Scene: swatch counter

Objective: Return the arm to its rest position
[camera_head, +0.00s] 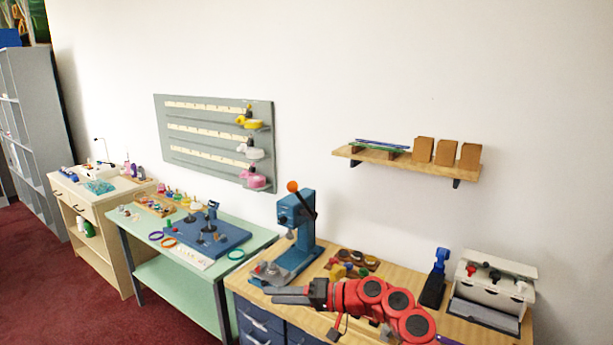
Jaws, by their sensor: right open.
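My right arm (372,296) is red with black joint discs and reaches in from the lower right over the wooden bench. Its dark grey gripper (283,295) points left, at the front left part of the bench. The jaws are open and I see nothing between them. The gripper shows just in front of the base of a blue lever press (297,222); I cannot tell the gap between them. My left gripper is out of view.
Small parts (352,264) lie behind my arm. A blue tool on a black base (435,277) and a white box (492,288) stand at the bench's right. A green table (262,238) adjoins at left. A wall shelf (407,160) is above.

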